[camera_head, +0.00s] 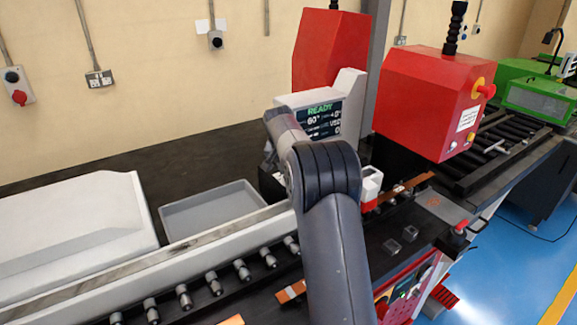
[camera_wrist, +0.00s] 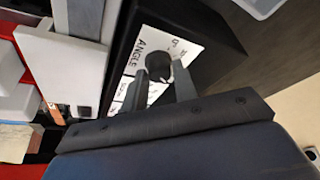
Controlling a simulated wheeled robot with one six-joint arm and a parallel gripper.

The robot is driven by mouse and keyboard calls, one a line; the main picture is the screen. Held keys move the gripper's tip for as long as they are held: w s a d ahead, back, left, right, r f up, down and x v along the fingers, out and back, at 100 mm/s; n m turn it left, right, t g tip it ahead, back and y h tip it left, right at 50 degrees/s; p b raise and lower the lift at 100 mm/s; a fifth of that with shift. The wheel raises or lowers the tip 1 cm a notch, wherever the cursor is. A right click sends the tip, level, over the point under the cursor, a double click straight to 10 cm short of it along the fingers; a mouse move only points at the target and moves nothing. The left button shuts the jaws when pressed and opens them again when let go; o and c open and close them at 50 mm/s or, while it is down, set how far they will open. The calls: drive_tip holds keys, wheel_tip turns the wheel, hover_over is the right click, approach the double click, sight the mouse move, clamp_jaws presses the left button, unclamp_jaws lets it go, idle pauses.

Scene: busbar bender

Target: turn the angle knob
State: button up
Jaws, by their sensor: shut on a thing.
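The angle knob (camera_wrist: 157,66) is a dark round knob on a white dial plate marked ANGLE (camera_wrist: 139,54), on a black box, in the wrist view. My gripper (camera_wrist: 160,82) has its two grey fingers shut on the knob, one on each side of it. In the head view my arm hides the knob and the gripper. The bender's display (camera_head: 322,120) reads READY, 60° and other small values that I cannot read surely.
A grey tray (camera_head: 213,211) and a white cover (camera_head: 75,235) lie to the left. A row of rollers (camera_head: 213,283) runs along the front. Red machine housings (camera_head: 428,98) stand behind and to the right. A copper strip (camera_head: 413,183) lies right of my arm.

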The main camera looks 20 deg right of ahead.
drive_tip(key=shift+m, duration=0.5)
drive_tip(key=o, duration=1)
drive_tip(key=shift+c, duration=0.2)
drive_tip(key=shift+r, duration=0.1)
drive_tip(key=b+v, duration=0.1)
drive_tip(key=v, duration=0.9)
drive_tip(key=shift+a+r, duration=0.2)
drive_tip(key=shift+r, duration=0.1)
